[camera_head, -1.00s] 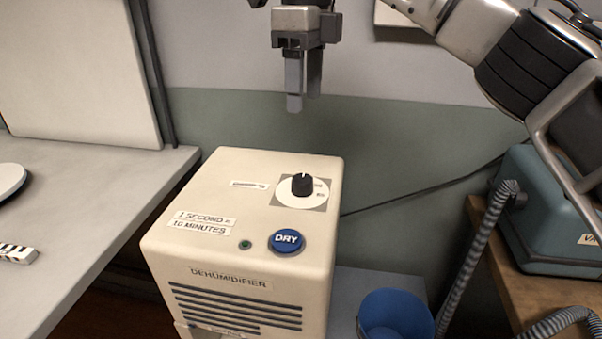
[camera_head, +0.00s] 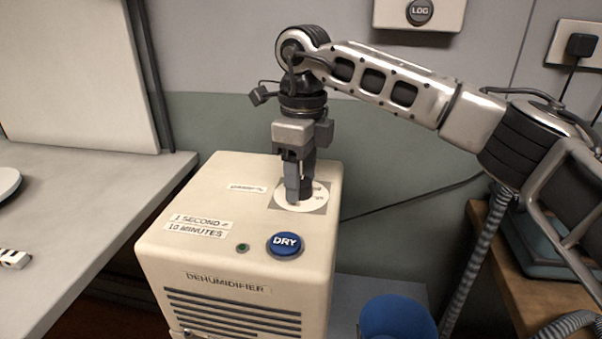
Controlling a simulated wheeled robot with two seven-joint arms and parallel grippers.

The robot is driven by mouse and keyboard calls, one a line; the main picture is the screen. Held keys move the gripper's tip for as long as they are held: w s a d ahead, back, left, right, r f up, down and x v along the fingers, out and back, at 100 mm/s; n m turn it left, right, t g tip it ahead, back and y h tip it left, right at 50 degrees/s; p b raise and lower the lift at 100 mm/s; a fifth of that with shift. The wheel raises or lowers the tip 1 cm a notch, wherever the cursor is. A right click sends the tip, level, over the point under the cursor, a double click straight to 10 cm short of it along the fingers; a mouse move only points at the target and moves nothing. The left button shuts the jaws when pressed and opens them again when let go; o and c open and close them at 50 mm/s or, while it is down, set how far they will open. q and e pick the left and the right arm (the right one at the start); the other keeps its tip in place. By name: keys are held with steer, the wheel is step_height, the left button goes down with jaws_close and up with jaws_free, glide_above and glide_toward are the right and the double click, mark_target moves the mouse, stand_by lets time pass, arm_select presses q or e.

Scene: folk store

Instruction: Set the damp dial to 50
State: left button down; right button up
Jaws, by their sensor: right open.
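The cream dehumidifier (camera_head: 215,275) stands in the middle of the view. On its top is a black dial knob (camera_head: 306,186) on a round white scale plate (camera_head: 318,204). My right gripper (camera_head: 299,194) points straight down at the knob, with its jaws open and its fingers at the knob's height. One finger stands in front of the knob and hides part of it. The pointer mark and most scale figures cannot be read. My left gripper is not in view.
A grey table (camera_head: 80,220) is at the left. A blue bucket (camera_head: 398,318) and ribbed hose (camera_head: 465,260) are at the right. A LOG button (camera_head: 420,12) is on the wall.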

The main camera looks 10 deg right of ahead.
steer(key=c, duration=1)
steer(key=shift+r+m, duration=0.1)
steer(key=shift+m, duration=1.1)
steer(key=m, duration=0.3)
steer(key=shift+p, duration=0.35)
steer(key=shift+m+t, duration=0.3)
steer(key=shift+m, duration=1.8)
steer(key=shift+r, duration=0.1)
